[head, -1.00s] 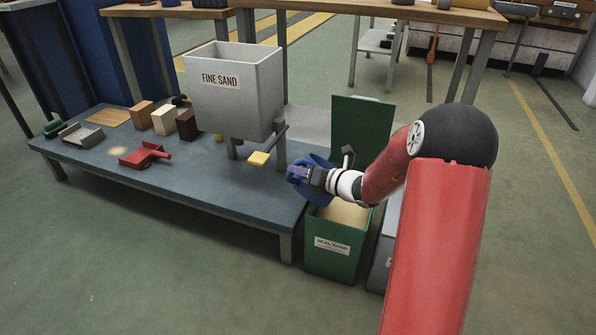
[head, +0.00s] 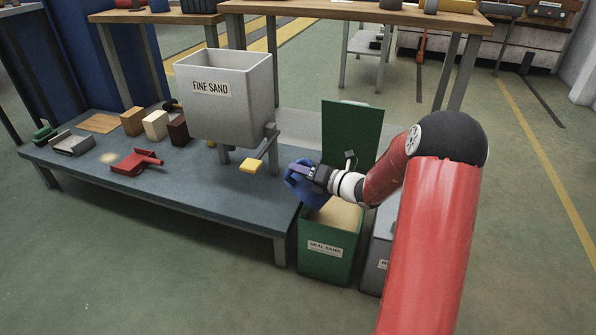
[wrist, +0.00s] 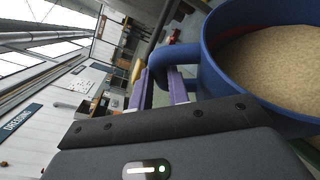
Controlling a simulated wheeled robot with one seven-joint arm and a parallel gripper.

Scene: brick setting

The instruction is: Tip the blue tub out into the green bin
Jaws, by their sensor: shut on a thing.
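The blue tub (head: 317,214) is tilted above the green bin, partly behind my gripper. In the wrist view the tub (wrist: 215,72) has sand (wrist: 275,65) inside, and its handle (wrist: 158,62) sits between the purple fingers. My gripper (head: 301,171) is shut on that handle; it also shows in the wrist view (wrist: 163,88). The green bin (head: 325,264), labelled for sand, stands on the floor at the bench's right end. Its lid (head: 350,130) is up, and sand-coloured fill shows inside. I cannot see any sand falling.
A grey hopper (head: 231,112) marked FINE SAND stands on the low bench (head: 200,198), with a yellow-ended lever (head: 252,166). A red scoop (head: 135,163) and several blocks lie left of it. A grey bin (head: 378,262) stands right of the green one. The floor in front is clear.

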